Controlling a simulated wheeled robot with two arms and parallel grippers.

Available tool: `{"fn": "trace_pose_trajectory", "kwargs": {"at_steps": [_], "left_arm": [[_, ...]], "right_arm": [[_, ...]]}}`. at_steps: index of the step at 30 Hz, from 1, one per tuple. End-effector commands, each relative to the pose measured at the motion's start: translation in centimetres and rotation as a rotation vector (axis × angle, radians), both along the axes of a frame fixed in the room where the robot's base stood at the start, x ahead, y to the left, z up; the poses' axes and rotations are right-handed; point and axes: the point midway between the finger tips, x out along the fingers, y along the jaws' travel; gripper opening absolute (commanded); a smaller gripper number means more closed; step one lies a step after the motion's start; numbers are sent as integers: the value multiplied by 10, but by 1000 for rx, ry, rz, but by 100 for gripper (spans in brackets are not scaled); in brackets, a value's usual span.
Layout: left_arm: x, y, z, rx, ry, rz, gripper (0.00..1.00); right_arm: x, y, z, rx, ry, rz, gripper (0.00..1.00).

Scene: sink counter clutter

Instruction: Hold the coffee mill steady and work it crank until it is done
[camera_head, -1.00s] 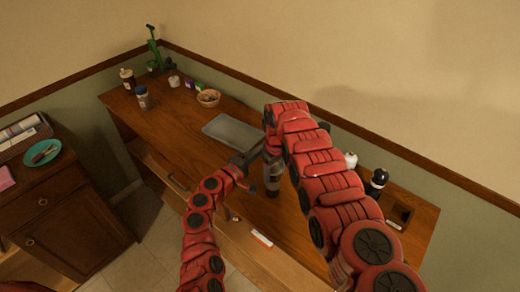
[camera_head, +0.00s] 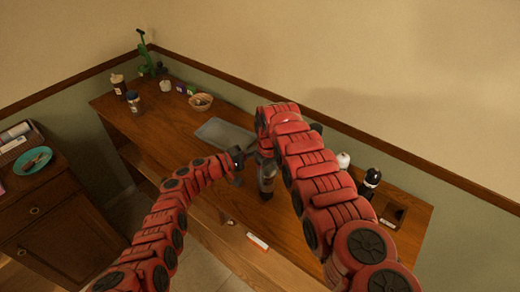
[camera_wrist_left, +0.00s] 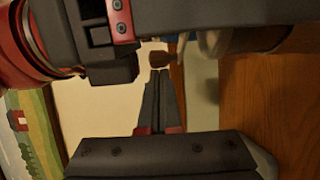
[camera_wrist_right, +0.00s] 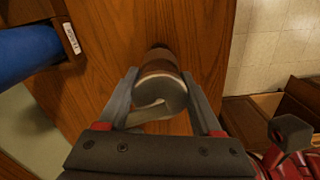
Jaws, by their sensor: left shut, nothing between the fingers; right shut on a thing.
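The coffee mill (camera_head: 267,178) is a dark and steel cylinder standing upright near the counter's front edge. My right gripper (camera_wrist_right: 160,74) is shut around the mill's body (camera_wrist_right: 160,90). In the right wrist view a flat metal crank arm (camera_wrist_right: 150,113) shows at the mill's near end. My left gripper (camera_wrist_left: 159,73) is shut and empty beside the mill. A brown knob (camera_wrist_left: 158,58), apparently the crank's, shows just past its fingertips; I cannot tell whether they touch.
A grey tray (camera_head: 225,134) and a basket (camera_head: 200,102) lie behind to the left, with jars beyond. A white bottle (camera_head: 343,160), a black bottle (camera_head: 370,183) and a wooden box (camera_head: 391,216) stand right. A white-red item (camera_head: 257,241) is at the front edge.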

Motion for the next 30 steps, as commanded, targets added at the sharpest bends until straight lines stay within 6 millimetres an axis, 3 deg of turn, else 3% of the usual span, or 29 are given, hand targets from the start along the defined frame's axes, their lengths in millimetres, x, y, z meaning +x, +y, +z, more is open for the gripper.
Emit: {"fn": "trace_pose_trajectory", "kwargs": {"at_steps": [12,30], "left_arm": [[1,-15,0,-1,0,-4,0],[0,-21,0,-3,0,-12,0]], "right_arm": [[-1,1,-1,0,1,3,0],[0,3,0,3,-3,7,0]]}}
